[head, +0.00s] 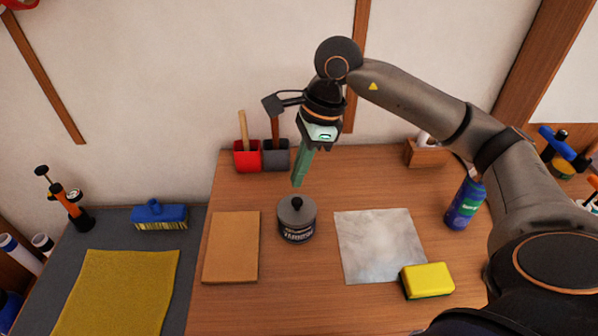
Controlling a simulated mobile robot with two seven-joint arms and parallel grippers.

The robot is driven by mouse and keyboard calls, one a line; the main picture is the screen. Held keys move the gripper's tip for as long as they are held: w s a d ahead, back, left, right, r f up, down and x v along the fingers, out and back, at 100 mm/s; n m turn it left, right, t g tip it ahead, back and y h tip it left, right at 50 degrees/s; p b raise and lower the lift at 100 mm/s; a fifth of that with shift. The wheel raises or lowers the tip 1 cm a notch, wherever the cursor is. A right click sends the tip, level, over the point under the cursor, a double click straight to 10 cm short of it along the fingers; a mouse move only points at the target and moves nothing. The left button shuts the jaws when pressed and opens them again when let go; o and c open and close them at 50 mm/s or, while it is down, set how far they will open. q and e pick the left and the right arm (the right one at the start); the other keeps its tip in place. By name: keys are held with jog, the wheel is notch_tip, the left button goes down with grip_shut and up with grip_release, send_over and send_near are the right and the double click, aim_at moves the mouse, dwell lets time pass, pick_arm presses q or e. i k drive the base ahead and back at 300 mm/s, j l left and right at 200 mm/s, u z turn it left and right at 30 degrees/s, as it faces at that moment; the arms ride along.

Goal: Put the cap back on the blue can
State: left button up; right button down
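The blue can (465,203) stands upright at the right of the wooden bench, close to my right arm. Its upper end lies against the edge of my arm, so I cannot see clearly whether a cap is on it. I cannot make out a separate cap anywhere. My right gripper (299,179) is raised over the back of the bench, pointing down, well left of the blue can. A narrow green piece extends below its body; I cannot tell whether this is its fingers or something held. My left gripper is not in view.
A dark tin with a knobbed lid (297,220) stands below the gripper. A brown board (231,247), pale sheet (380,245) and yellow sponge (427,280) lie nearby.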

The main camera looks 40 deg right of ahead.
aim_at(472, 193)
jog(key=k, duration=1)
